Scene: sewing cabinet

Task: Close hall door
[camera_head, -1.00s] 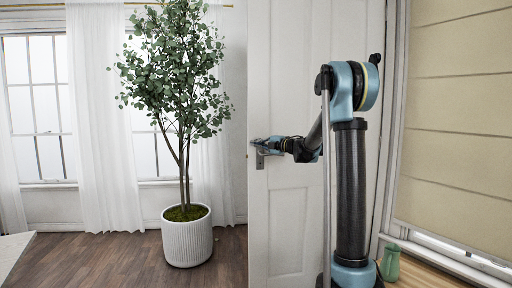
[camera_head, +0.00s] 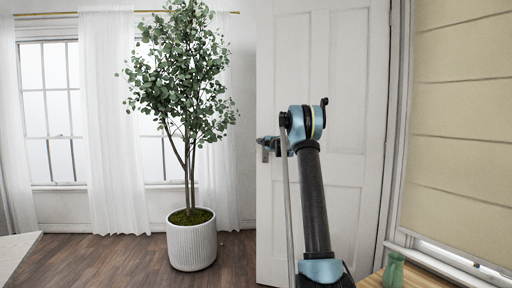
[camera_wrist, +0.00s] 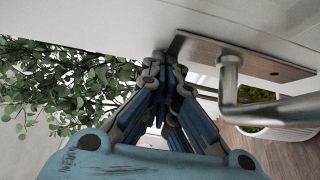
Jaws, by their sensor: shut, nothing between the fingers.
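The white panelled hall door (camera_head: 340,90) stands open at the right of the head view, its free edge to the left. The lever is outside the fingers. In the head view, my arm mostly hides the gripper.
A potted tree (camera_head: 192,245) stands on the wood floor left of the door's edge. Curtained windows (camera_head: 50,110) are behind it. A green vase (camera_head: 393,270) stands on a wooden surface at the lower right, below a blind (camera_head: 460,120). A pale tabletop corner (camera_head: 18,252) shows lower left.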

